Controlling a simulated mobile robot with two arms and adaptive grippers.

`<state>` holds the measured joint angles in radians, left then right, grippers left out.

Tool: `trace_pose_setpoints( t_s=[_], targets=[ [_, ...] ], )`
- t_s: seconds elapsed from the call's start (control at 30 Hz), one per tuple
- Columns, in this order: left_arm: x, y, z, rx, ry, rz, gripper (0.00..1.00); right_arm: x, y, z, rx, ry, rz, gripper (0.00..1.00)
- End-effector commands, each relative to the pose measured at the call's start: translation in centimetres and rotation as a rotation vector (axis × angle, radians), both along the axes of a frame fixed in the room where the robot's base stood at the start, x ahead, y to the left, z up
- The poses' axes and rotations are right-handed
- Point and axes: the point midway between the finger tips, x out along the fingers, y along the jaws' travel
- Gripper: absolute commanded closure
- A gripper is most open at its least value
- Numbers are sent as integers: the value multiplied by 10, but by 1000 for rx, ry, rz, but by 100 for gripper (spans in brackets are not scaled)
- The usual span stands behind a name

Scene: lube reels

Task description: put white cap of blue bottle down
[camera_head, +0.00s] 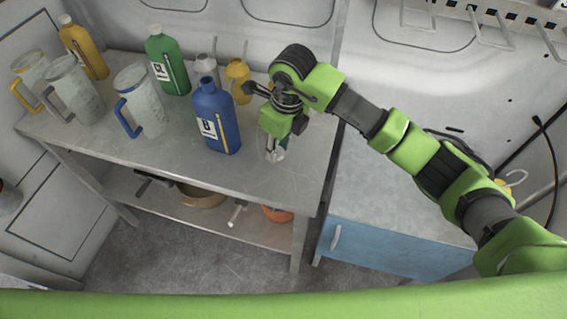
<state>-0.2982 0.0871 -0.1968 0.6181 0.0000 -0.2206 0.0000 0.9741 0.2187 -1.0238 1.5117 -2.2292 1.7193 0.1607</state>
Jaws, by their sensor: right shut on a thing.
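The blue bottle (217,122) stands upright on the metal table near its front edge, with a white label. No white cap shows on its neck. My right gripper (275,152) points down just right of the blue bottle, over the right part of the tabletop. It is shut on a small whitish thing at its fingertips, which appears to be the white cap (275,157). The fingers partly hide it, and I cannot tell whether it touches the table. My left gripper is not in view.
Green (167,62) and yellow (84,48) bottles and several clear jugs (141,103) stand on the table (180,165) to the left. A yellow oil can (238,78) stands behind the blue bottle. The tabletop around my gripper is clear. A blue cabinet (395,235) stands right.

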Motion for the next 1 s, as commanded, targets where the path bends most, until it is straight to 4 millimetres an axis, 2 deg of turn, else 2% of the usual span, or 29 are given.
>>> trace_pose_setpoints(
  t_s=[0.03, 0.23, 0.5, 0.87, 0.9, 0.93, 1.0],
  targets=[
    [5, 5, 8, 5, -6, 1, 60, -2, 0, -6, -1, 5, 0, 94],
    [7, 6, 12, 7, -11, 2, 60, 0, 0, -25, 1, 1, 1, 94],
    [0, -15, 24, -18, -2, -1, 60, -1, 0, -58, 0, 2, 1, 94],
    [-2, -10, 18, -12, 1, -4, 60, 0, 0, -65, 0, -2, 3, 94],
    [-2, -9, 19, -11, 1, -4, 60, 0, 0, -64, 0, -2, 3, 69],
    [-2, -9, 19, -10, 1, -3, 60, 0, 0, -63, 0, -2, 3, 61],
    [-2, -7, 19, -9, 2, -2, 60, 0, 0, -63, 0, -1, 3, 57]
  ],
)
